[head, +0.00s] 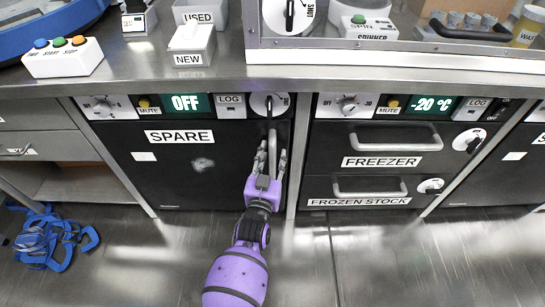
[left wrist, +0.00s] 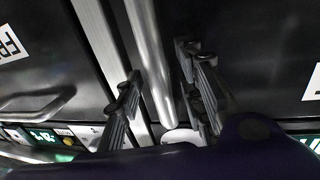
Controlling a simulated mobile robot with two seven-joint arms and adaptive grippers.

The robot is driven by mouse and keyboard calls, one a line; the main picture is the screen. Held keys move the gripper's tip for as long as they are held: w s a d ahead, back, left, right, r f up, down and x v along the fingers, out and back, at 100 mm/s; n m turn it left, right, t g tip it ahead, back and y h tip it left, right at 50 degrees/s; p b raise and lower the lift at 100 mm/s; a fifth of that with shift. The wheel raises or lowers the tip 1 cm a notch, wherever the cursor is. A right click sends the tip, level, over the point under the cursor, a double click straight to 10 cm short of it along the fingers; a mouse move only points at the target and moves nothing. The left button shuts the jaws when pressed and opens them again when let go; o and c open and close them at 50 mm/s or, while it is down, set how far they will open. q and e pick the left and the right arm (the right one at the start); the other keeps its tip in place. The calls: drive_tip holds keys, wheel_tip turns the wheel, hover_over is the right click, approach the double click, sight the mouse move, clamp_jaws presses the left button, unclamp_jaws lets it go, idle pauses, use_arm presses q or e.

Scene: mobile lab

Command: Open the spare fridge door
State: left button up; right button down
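The spare fridge door (head: 190,175) is black, with a SPARE label, and looks closed. Its vertical metal handle (head: 272,135) is on the right edge, below a round white lock plate (head: 258,104) with a dark knob. My purple left gripper (head: 272,155) is at the handle, fingers pointing up along it. In the left wrist view the handle bar (left wrist: 150,50) runs between the two fingers of my left gripper (left wrist: 158,68), with visible gaps on both sides, so it looks open around the bar. My right gripper is out of view.
The fridge panel reads OFF (head: 186,103). The freezer (head: 380,138) and frozen stock drawer (head: 365,187) stand to the right. The counter (head: 150,60) overhangs above. Blue straps (head: 50,240) lie on the floor at left; the floor before the fridge is otherwise clear.

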use_arm(q)
clamp_jaws()
drive_tip(key=shift+s, duration=0.1)
